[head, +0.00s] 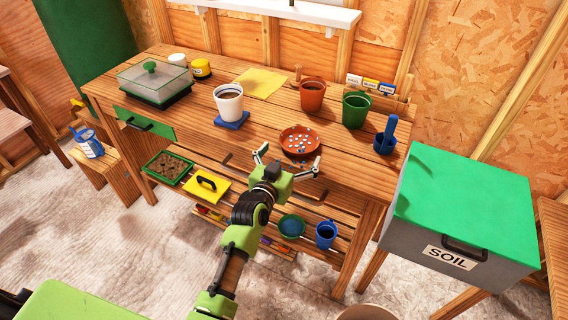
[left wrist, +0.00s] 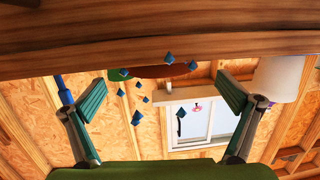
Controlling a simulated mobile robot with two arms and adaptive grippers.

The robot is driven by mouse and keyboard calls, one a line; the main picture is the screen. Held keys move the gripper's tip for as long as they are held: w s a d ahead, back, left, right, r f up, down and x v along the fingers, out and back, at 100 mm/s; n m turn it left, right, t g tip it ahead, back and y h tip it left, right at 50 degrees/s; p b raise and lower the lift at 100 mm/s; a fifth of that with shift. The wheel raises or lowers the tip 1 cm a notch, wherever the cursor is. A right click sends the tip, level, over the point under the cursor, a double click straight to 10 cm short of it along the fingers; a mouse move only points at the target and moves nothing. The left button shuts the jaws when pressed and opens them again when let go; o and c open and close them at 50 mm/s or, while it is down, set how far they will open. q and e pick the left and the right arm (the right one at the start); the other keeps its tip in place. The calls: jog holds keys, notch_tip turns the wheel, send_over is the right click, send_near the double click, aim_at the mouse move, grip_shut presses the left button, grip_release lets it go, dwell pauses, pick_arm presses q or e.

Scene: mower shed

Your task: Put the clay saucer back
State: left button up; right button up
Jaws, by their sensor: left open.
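The clay saucer (head: 300,132) is a shallow red-brown dish with pale and blue bits in it. It sits on the wooden bench near the front edge, right of the middle. A few blue bits lie on the bench in front of it. My left gripper (head: 289,160) is open and empty at the bench's front edge, just in front of the saucer, fingers spread.
The white pot on a blue base (head: 229,104) stands left of the saucer. The clay pot (head: 312,95), green pot (head: 356,108) and blue holder (head: 385,140) stand behind and right. The lower shelf holds a blue cup (head: 326,236) and green bowl (head: 291,227). The soil bin (head: 460,210) is right.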

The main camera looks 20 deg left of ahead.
pick_arm(q)
jog(key=s, duration=0.4)
jog(key=s+r, duration=0.1)
jog(key=s, duration=0.1)
jog(key=shift+s+a, duration=0.1)
jog(key=shift+a, duration=0.2)
jog(key=s+f+g, duration=0.3)
jog(key=s+f, duration=0.4)
jog(key=f, duration=0.5)
jog(key=s+f+m+g, duration=0.15)
jog(key=s+f, duration=0.45)
jog(key=f, duration=0.7)
jog(key=s+f+n+g, duration=0.1)
jog(key=s+f+g, duration=0.3)
jog(key=s+f, duration=0.55)
jog(key=s+a+f+g, duration=0.2)
jog(key=s+f, duration=0.4)
jog(key=s, duration=0.4)
jog(key=s+a+f+g+y, duration=0.1)
jog(key=s+a+f+g, duration=0.1)
jog(key=s+f, duration=0.5)
jog(key=s+a+f+g, duration=0.3)
jog(key=s+f, duration=0.3)
jog(key=s, duration=0.7)
jog(key=shift+a+f+m+y, duration=0.15)
jog(key=shift+f+m+y, duration=0.05)
jog(key=shift+m+y, duration=0.2)
